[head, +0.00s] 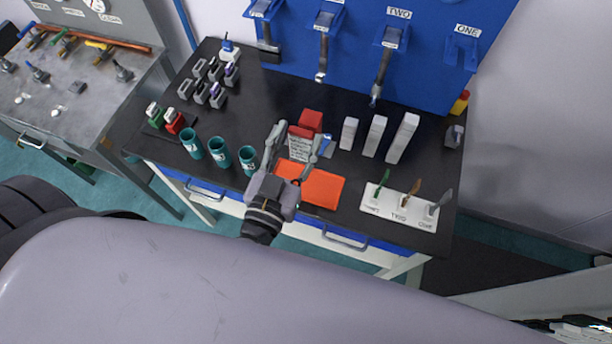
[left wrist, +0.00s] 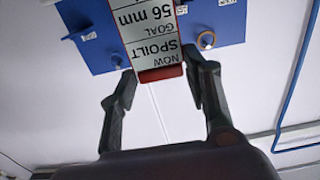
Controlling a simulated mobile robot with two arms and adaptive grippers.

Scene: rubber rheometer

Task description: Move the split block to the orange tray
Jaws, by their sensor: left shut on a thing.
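My left gripper (head: 300,138) is over the table, just behind the orange tray (head: 322,189). It is shut on a red block (head: 311,121), which I take to be the split block. In the left wrist view, the red edge of this block (left wrist: 160,74) lies between the two fingertips (left wrist: 160,82). A pale printed panel (left wrist: 155,30) shows beyond the red edge, with "NOW SPOILT GOAL 56 mm" upside down. I cannot tell whether the block is lifted off the table. The tray is flat, and the gripper partly covers it. My right gripper is not in view.
Three teal cups (head: 219,150) stand left of the gripper. Three upright pale blocks (head: 375,136) stand to its right. A white labelled rack (head: 399,206) is at the front right. A blue board (head: 350,50) with hanging tools rises behind. Grey holders (head: 211,80) fill the back left.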

